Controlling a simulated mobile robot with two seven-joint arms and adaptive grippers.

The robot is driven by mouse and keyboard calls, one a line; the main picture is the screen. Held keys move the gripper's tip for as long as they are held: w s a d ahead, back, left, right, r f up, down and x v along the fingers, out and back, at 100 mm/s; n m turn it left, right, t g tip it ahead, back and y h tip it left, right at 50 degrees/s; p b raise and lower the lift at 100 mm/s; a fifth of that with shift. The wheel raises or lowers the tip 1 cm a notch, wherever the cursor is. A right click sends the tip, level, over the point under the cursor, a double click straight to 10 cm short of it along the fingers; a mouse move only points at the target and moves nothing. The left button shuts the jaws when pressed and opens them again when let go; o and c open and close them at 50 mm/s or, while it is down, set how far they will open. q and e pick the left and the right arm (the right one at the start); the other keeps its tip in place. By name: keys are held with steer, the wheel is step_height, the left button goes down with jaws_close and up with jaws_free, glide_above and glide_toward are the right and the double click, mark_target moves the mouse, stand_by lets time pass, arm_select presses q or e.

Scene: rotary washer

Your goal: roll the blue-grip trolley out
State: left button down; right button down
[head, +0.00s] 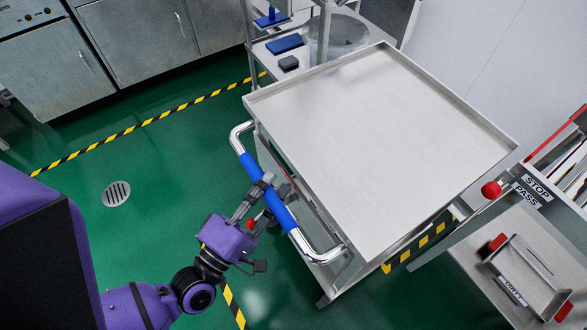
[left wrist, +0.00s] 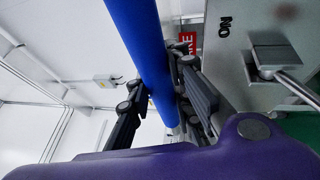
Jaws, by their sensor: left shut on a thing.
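The trolley (head: 385,140) is a steel cart with a flat, empty top tray, standing at an angle in the middle of the head view. Its chrome push handle (head: 322,252) has a blue grip (head: 248,167) and faces the lower left. My left gripper (head: 268,192) is shut on the blue grip, around its middle. In the left wrist view the blue grip (left wrist: 140,45) runs between the two dark fingers (left wrist: 160,105). The trolley's wheels are mostly hidden under the tray. My right gripper is not in view.
A steel counter (head: 285,45) with blue items adjoins the trolley's back. A steel unit (head: 525,240) with a red knob (head: 491,189) and STOP/PASS labels is close on the right. Green floor (head: 160,170) with a drain (head: 116,193) is free to the left; cabinets (head: 130,40) stand beyond striped tape.

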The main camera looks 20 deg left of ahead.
arm_select(q)
steer(key=shift+s+a, duration=0.65)
steer(key=shift+s, duration=0.25)
steer(key=shift+s+a, duration=0.6)
steer(key=shift+s, duration=0.25)
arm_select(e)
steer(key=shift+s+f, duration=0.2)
arm_select(q)
steer(key=c, duration=1.6)
jaws_free()
steer(key=shift+o, duration=0.2)
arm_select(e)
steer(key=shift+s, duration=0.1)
arm_select(q)
steer(key=v, duration=1.2)
